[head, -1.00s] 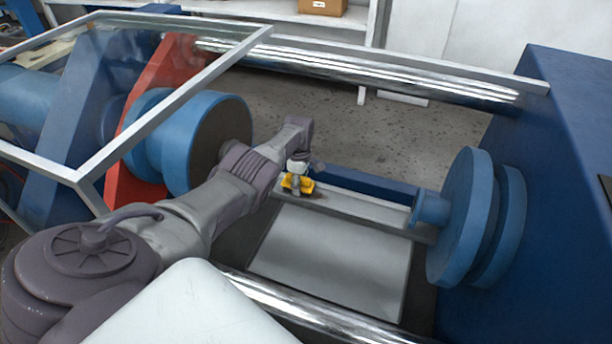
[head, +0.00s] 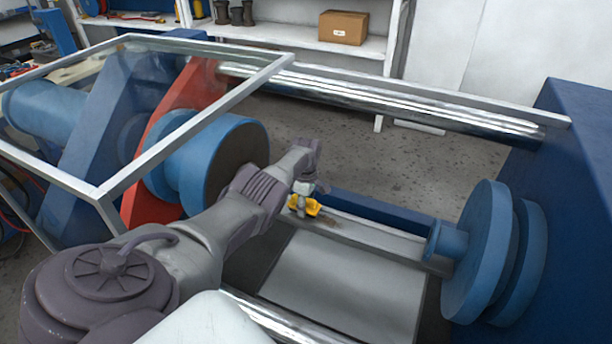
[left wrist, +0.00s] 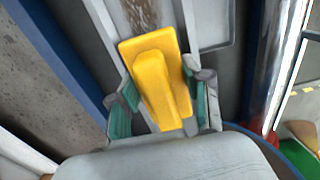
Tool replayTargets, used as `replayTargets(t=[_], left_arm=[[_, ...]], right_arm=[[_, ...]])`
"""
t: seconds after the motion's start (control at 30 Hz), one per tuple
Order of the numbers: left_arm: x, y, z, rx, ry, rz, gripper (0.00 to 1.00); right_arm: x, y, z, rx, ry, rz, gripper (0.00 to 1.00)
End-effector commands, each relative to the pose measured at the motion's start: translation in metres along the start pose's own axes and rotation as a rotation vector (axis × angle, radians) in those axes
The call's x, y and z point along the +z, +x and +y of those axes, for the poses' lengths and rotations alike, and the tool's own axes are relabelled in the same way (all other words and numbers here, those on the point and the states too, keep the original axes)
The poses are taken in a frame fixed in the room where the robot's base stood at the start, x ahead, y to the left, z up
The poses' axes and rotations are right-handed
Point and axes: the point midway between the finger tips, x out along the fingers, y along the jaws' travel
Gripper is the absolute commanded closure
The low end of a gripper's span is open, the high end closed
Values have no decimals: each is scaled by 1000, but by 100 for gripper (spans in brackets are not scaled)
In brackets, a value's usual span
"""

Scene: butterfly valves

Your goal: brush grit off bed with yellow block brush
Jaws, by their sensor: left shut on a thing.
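The yellow block brush (head: 304,205) is held in my left gripper (head: 302,198), over the near side of the bed's back strip (head: 375,234). In the left wrist view the brush (left wrist: 156,85) sits between the two green-padded fingers of the gripper (left wrist: 163,95), which are shut on its sides. A brown patch of grit (head: 328,221) lies on the strip just right of the brush. The grit (left wrist: 140,14) also shows just beyond the brush in the left wrist view. I cannot tell whether the bristles touch the bed. My right gripper is not in view.
A blue round flange (head: 485,255) stands at the right end, another (head: 235,160) at the left beside my arm. A polished bar (head: 400,105) runs behind, another (head: 285,325) in front. A clear guard frame (head: 150,150) is at the left. A grey plate (head: 345,285) lies clear.

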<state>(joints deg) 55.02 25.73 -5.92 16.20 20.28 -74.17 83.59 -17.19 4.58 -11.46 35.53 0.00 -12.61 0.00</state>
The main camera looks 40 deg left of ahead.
Motion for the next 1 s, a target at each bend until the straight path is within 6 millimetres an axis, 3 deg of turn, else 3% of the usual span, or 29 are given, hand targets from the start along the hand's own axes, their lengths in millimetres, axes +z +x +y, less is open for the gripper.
replayTargets(t=[0.1,0.8,1.0], left_arm=[[0,-15,0,1,0,-1,79],[1,-71,0,1,0,-1,79],[1,-74,0,1,1,-1,79]], right_arm=[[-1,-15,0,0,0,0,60],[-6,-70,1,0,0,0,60],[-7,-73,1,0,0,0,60]])
